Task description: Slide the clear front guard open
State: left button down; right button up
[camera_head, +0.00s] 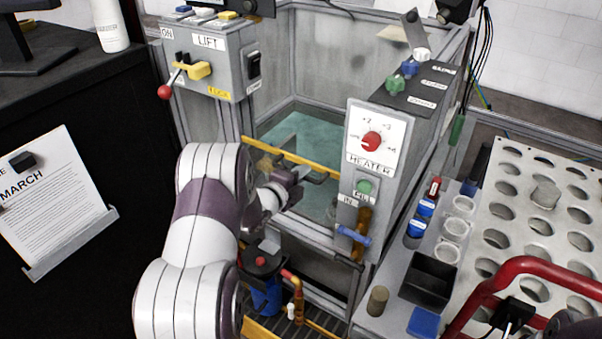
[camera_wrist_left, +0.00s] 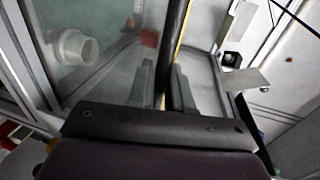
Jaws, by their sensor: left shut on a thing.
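The clear front guard (camera_wrist_left: 85,30) shows in the left wrist view as a see-through pane on the left. A dark bar (camera_wrist_left: 175,45) with a yellow strip beside it runs along its edge. My left gripper (camera_wrist_left: 163,88) is shut on this bar, one finger on each side. In the head view a yellow edge bar (camera_head: 260,147) crosses the tank opening, and my left gripper (camera_head: 298,177) is at it, partly hidden by my wrist. The guard pane is hard to make out there.
The lift panel (camera_head: 222,65) with a red-knobbed lever stands left of the opening; the heater panel (camera_head: 374,140) stands right. Teal liquid (camera_head: 300,135) lies inside the tank. A holed rack (camera_head: 520,205) and red tube handle (camera_head: 480,300) are at right. Bottles and pipes sit below my wrist.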

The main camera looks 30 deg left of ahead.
pick_arm(q)
jog(key=b, duration=0.7)
send_near(310, 198)
jog(key=x, duration=0.5)
jog(key=shift+w+f, duration=0.1)
jog(key=shift+f, duration=0.1)
pick_arm(e)
notch_tip(310, 198, down, 9)
jog(key=shift+f, duration=0.2)
pick_arm(q)
jog(key=shift+r, duration=0.1)
jog(key=c, duration=1.2)
grip_release()
jog(key=p+v, duration=0.2)
jog(key=v, duration=1)
jog(key=shift+s+a, duration=0.1)
jog(key=shift+s, duration=0.25)
pick_arm(e)
notch_tip(310, 198, up, 2)
jog(key=shift+r, duration=0.2)
